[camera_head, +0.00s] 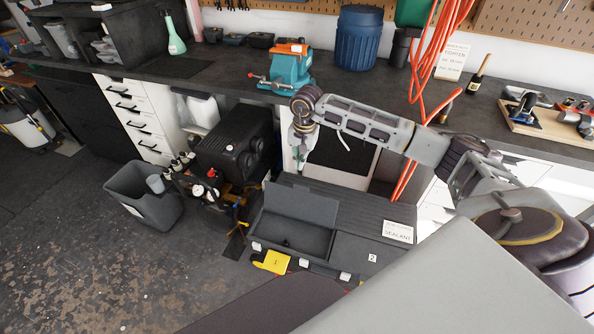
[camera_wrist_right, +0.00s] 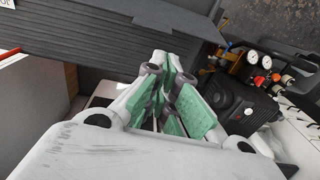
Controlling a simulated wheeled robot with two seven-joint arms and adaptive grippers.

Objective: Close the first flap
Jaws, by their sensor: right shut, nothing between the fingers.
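A dark grey toolbox (camera_head: 345,245) sits low in front of the workbench. Its left flap (camera_head: 300,203) stands raised, tilted back, and the left compartment (camera_head: 290,238) below it is open, with a dark inside. A yellow tag marked 1 (camera_head: 273,262) is at the front left. The right part, marked 2 (camera_head: 372,257), is covered. My right gripper (camera_head: 301,166) points down just behind and above the raised flap, apart from it as far as I can tell. In the wrist view its green-padded fingers (camera_wrist_right: 170,75) are shut and empty, beside the toolbox's dark ridged top (camera_wrist_right: 110,33). My left gripper is out of view.
A sealant card (camera_head: 398,231) lies on the toolbox's right side. A black compressor (camera_head: 232,143) with gauges and a grey bin (camera_head: 143,195) stand to the left. The workbench (camera_head: 210,68) with a teal vise (camera_head: 290,68) is behind. Orange hoses (camera_head: 441,60) hang near my right arm.

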